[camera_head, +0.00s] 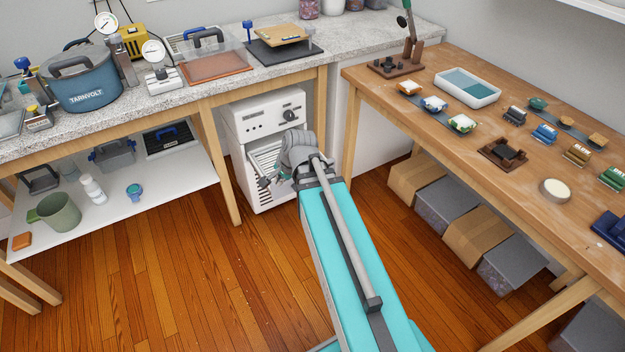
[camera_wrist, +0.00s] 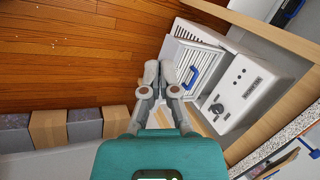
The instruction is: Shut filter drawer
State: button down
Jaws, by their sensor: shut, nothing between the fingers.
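The filter drawer is the slatted white panel (camera_head: 262,158) low on the front of a white machine (camera_head: 268,112) under the bench. In the wrist view the drawer (camera_wrist: 204,59) appears to stand out from the machine (camera_wrist: 245,90), and a blue handle (camera_wrist: 190,76) shows on its front. How far it is out is hard to tell. My gripper (camera_head: 266,181) is in front of the drawer, and my arm hides part of its right side. In the wrist view my gripper (camera_wrist: 160,73) is shut and empty, just left of the drawer; contact cannot be made out.
A bench leg (camera_head: 217,160) stands close left of the machine, with a white lower shelf (camera_head: 115,195) beyond it. The wooden table (camera_head: 440,115) is at right, with boxes (camera_head: 450,205) below. The wooden floor (camera_head: 170,270) is clear in front.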

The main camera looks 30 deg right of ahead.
jog(key=w+d+f+m+t+h+b, duration=0.1)
jog(key=d+f+m+t+b, duration=0.3)
jog(key=d+f+m+b, duration=0.5)
jog(key=w+d+f+m+t+h+b, duration=0.1)
jog(key=w+d+f+m+t+b, duration=0.2)
jog(key=d+f+m+b, duration=0.6)
jog(key=shift+w+d+f+m+t+b, duration=0.35)
jog(key=shift+w+d+m+b, duration=0.45)
jog(key=shift+d+m+b, duration=2.1)
jog(key=shift+w+a+n+b, duration=0.1)
jog(key=shift+a+n+b, duration=0.4)
jog(key=shift+a+b, duration=0.5)
jog(key=w+r+b+x, duration=0.1)
jog(key=b+x, duration=0.3)
jog(key=x, duration=0.9)
jog(key=shift+w+a+r, duration=0.15)
jog(key=shift+r, duration=0.3)
jog(key=shift+w, duration=0.15)
